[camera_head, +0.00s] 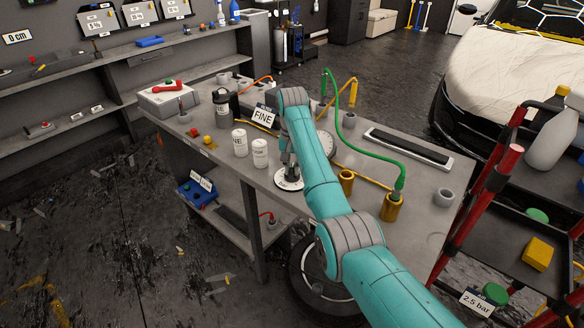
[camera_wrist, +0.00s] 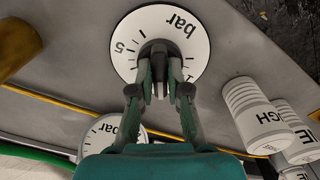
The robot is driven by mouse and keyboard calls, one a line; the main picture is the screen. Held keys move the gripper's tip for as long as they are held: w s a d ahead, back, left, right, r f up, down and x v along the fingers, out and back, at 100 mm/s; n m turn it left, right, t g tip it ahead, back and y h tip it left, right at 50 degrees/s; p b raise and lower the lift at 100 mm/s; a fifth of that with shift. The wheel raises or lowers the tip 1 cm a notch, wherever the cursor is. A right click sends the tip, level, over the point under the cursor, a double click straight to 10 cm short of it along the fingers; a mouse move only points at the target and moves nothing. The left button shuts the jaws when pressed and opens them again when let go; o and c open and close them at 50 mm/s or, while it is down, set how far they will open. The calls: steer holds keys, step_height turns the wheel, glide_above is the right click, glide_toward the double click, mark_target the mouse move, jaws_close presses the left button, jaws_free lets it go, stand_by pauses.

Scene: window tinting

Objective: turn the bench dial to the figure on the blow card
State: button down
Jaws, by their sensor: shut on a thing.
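The bench dial (camera_head: 288,184) is a white disc at the front edge of the grey bench, partly hidden by my arm in the head view. In the wrist view its face (camera_wrist: 125,45) shows "bar", a 1 and a 5 around a dark central knob (camera_wrist: 157,50). My gripper (camera_wrist: 160,88) is shut on that knob, with a finger on each side. The knob's pointer and part of the scale are hidden, so I cannot tell the setting. A white card (camera_head: 477,304) at the red-framed cart reads "2.5 bar".
A second round "bar" gauge (camera_wrist: 97,135) lies behind the dial. White canisters (camera_head: 260,153) stand left of it, beside a "FINE" card (camera_head: 263,117). Brass cups (camera_head: 391,208) and a green hose (camera_head: 372,160) are to the right. The red-framed cart (camera_head: 487,190) stands close to the bench.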

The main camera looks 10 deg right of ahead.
mark_target(292, 169)
steer(key=shift+n, duration=0.7)
steer(key=c, duration=1.1)
jaws_free()
steer(key=shift+c, duration=0.2)
steer(key=shift+r, duration=3.75)
